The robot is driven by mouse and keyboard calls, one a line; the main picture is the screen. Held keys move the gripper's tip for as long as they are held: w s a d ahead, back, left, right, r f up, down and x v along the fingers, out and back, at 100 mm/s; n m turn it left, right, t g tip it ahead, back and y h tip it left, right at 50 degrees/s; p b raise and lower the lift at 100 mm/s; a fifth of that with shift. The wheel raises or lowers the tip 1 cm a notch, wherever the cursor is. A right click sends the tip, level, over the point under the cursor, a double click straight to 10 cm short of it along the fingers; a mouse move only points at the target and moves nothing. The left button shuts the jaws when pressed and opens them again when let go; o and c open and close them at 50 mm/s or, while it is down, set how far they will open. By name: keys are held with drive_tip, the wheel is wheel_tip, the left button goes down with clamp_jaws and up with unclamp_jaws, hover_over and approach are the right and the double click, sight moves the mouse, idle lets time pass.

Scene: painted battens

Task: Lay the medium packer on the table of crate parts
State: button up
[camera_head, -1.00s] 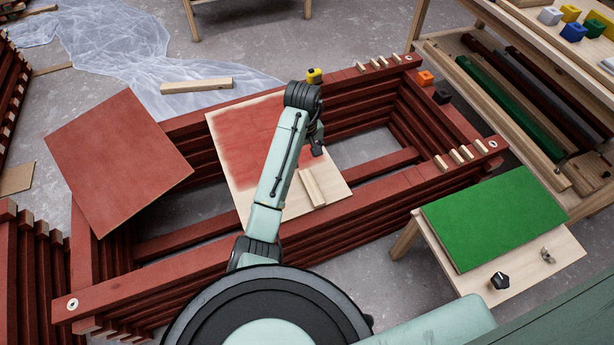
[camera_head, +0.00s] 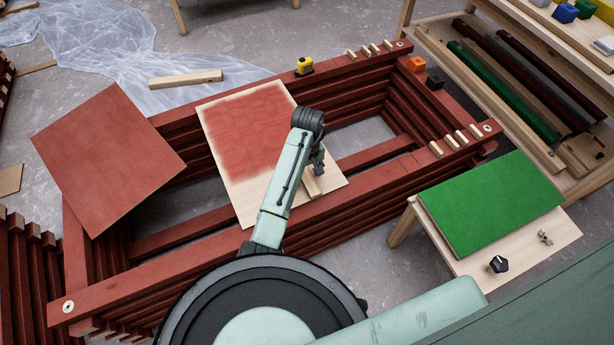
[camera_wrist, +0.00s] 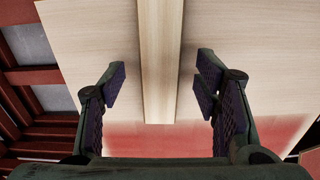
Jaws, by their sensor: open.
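A short pale wooden strip (camera_head: 312,186) lies on the red-painted pale board across the red batten stack. It may be the medium packer; I cannot tell for sure. My gripper (camera_head: 318,163) is just above it, and the arm hides part of it. In the wrist view the strip (camera_wrist: 158,50) runs lengthwise between the spread fingers of my gripper (camera_wrist: 158,82), with a gap on both sides. Two tables could be the one of crate parts: the low table (camera_head: 520,262) with a green panel, or the shelved bench (camera_head: 545,32) at the upper right.
The batten stack (camera_head: 200,265) carries a red panel (camera_head: 108,158), a yellow tape measure (camera_head: 304,66), an orange block (camera_head: 416,64), a black block (camera_head: 435,82) and several small pale strips. A black knob (camera_head: 498,264) is on the low table. A longer pale batten (camera_head: 186,79) lies behind.

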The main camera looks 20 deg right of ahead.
drive_tip(key=shift+f, duration=0.45)
drive_tip(key=c, duration=1.2)
